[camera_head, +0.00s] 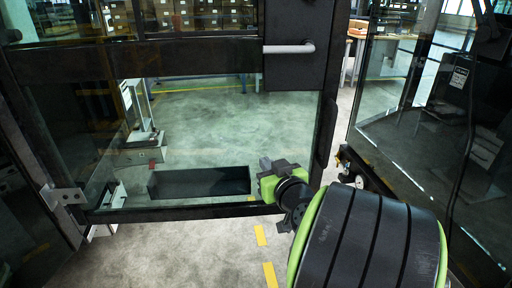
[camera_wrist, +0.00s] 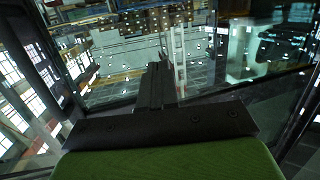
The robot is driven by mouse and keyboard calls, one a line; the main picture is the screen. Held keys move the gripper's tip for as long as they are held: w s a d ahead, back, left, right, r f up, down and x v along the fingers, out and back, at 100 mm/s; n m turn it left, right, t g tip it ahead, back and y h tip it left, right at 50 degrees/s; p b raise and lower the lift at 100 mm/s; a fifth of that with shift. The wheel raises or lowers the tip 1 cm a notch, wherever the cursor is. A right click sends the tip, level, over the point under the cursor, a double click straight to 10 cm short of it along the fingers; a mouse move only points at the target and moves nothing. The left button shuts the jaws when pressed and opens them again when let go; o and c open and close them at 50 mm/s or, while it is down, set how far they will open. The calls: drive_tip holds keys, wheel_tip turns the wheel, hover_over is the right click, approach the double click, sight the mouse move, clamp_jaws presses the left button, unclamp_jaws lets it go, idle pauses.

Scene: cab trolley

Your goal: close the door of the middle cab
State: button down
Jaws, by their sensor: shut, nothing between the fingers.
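The cab door (camera_head: 180,58) is a dark-framed glass panel that fills the left and middle of the head view. A hinge (camera_head: 65,196) shows at its lower left, and a pale bar handle (camera_head: 288,48) at its upper right. A gap separates its right edge from the dark glazed frame at the right, so it looks open. My gripper (camera_head: 266,164) is shut and empty, in front of the lower right part of the glass. In the wrist view my closed fingers (camera_wrist: 158,85) point toward reflective glass. I cannot tell whether they touch it.
A glazed cab panel (camera_head: 415,90) stands at the right, with a dark cable hanging in front. A dark open box (camera_head: 200,183) shows through the door glass on the floor. Shelves with boxes (camera_head: 200,18) are far behind. Yellow floor dashes (camera_head: 270,274) lie below the door.

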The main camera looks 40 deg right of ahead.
drive_tip(key=s+d+f+m+h+b, duration=0.1)
drive_tip(key=s+d+m+h+b, duration=0.15)
drive_tip(key=s+d+h, duration=0.35)
drive_tip(key=y+p, duration=0.1)
drive_tip(key=p, duration=1.5)
approach(288, 130)
drive_tip(key=shift+m, duration=0.35)
drive_tip(key=x, duration=0.6)
drive_tip(key=shift+w+d+r, duration=0.1)
drive_tip(key=shift+r, duration=0.15)
drive_tip(key=shift+w+d+f, duration=0.15)
drive_tip(key=shift+w+f, duration=0.1)
